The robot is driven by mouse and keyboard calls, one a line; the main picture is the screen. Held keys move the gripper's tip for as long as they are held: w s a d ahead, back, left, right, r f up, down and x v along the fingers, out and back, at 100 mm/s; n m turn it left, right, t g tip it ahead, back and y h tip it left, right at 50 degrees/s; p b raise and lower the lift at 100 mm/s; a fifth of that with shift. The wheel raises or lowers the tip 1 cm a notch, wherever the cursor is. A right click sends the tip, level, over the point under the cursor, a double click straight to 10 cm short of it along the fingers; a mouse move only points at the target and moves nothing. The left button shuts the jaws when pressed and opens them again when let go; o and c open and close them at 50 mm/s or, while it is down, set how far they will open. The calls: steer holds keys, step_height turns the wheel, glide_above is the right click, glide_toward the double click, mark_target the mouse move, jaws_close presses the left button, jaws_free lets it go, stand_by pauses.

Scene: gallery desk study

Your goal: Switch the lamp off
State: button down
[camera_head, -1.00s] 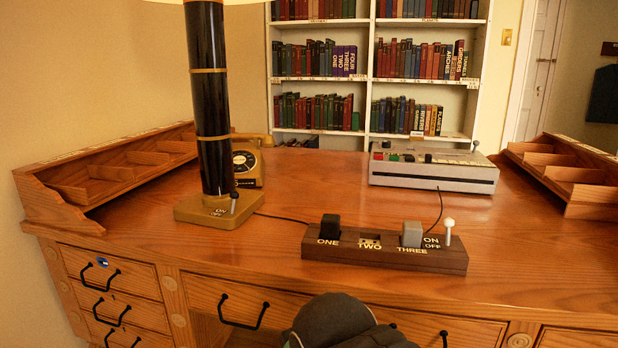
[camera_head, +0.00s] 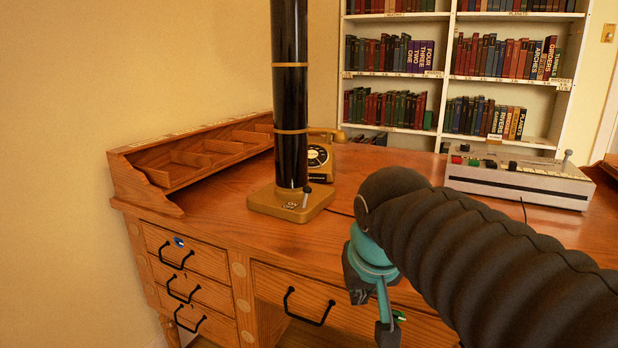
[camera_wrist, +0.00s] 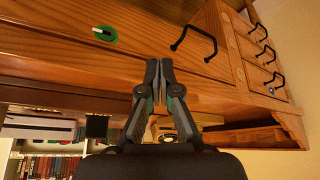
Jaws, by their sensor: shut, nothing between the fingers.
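The lamp (camera_head: 290,110) is a tall black column with gold bands on a square tan base (camera_head: 265,203). It stands on the left part of the wooden desk, and its top is out of view. A small dark-tipped lever (camera_head: 307,190) rises from the base beside tiny ON/OFF lettering. My gripper (camera_head: 386,325) hangs in front of the desk's front edge, to the right of the lamp and lower than its base, apart from it. In the wrist view my gripper (camera_wrist: 158,62) shows its fingers together and empty. I cannot make out the lamp there.
An old telephone (camera_head: 320,160) stands behind the lamp. A grey console (camera_head: 515,182) is at the back right. A wooden pigeonhole rack (camera_head: 150,180) lines the left edge. Drawer handles (camera_head: 310,308) jut from the front. A green disc with a pale lever (camera_wrist: 103,33) is on the desk front.

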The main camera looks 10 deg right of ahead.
steer(key=w+a+r+m+h, duration=0.1)
steer(key=w+a+r+m, duration=0.1)
steer(key=w+r, duration=1)
step_height(320, 180, up, 3)
steer(key=m+h+p, duration=0.1)
steer(key=m+h, duration=0.1)
steer(key=m, duration=0.1)
glide_above(306, 196)
steer(key=s+a, duration=0.2)
steer(key=shift+d+r, duration=0.15)
steer(key=shift+d, duration=0.05)
steer(key=x, duration=1)
steer(key=shift+s+a+b, duration=0.15)
steer(key=shift+b, duration=0.25)
steer(key=shift+s+b, duration=0.1)
steer(key=shift+b, duration=0.5)
